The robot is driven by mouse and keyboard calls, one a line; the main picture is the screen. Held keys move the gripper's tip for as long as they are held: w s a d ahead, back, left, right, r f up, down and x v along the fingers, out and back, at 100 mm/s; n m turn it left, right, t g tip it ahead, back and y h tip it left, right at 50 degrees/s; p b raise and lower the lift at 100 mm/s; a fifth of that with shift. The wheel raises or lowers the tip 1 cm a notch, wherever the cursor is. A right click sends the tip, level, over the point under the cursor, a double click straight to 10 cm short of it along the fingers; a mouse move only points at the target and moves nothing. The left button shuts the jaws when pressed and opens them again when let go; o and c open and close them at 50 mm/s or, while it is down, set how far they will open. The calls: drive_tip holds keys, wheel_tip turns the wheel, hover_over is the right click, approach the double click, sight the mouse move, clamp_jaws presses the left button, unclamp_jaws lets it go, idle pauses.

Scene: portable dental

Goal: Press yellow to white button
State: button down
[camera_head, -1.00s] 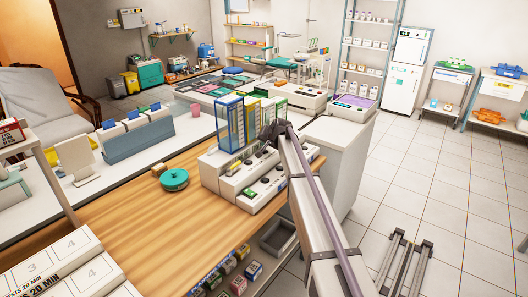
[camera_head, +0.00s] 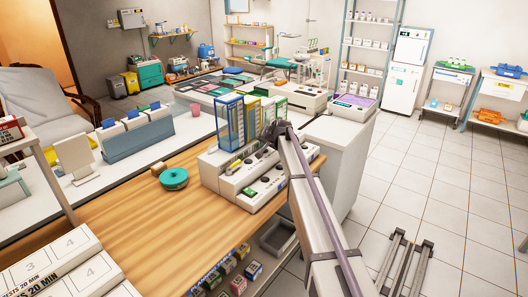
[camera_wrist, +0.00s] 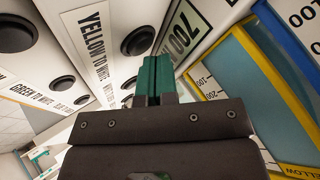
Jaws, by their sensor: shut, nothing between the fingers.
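A white box (camera_head: 270,187) with black round buttons stands on the wooden bench. In the wrist view, a label reading "YELLOW TO WHITE" (camera_wrist: 92,45) runs along its panel, with a black button (camera_wrist: 138,41) to the right of it. My gripper (camera_wrist: 153,74) has its green fingers together, empty, with the tips close to that button's lower edge; I cannot tell whether they touch it. In the head view, my gripper (camera_head: 272,134) is at the back part of the box, and it hides part of the panel there.
Beside the gripper, the wrist view shows a yellow-framed container (camera_wrist: 235,95) with volume marks and a blue-edged one (camera_wrist: 285,40). Blue, yellow and green upright containers (camera_head: 230,122) stand behind the box. A teal round object (camera_head: 174,178) lies on the bench to the left.

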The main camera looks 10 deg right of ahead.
drive_tip(key=shift+f+b, duration=0.45)
idle(0.5)
drive_tip(key=shift+r+p, duration=0.85)
wheel_tip(320, 180, up, 5)
drive_tip(key=p, duration=0.5)
drive_tip(key=shift+r, duration=0.15)
idle(1.3)
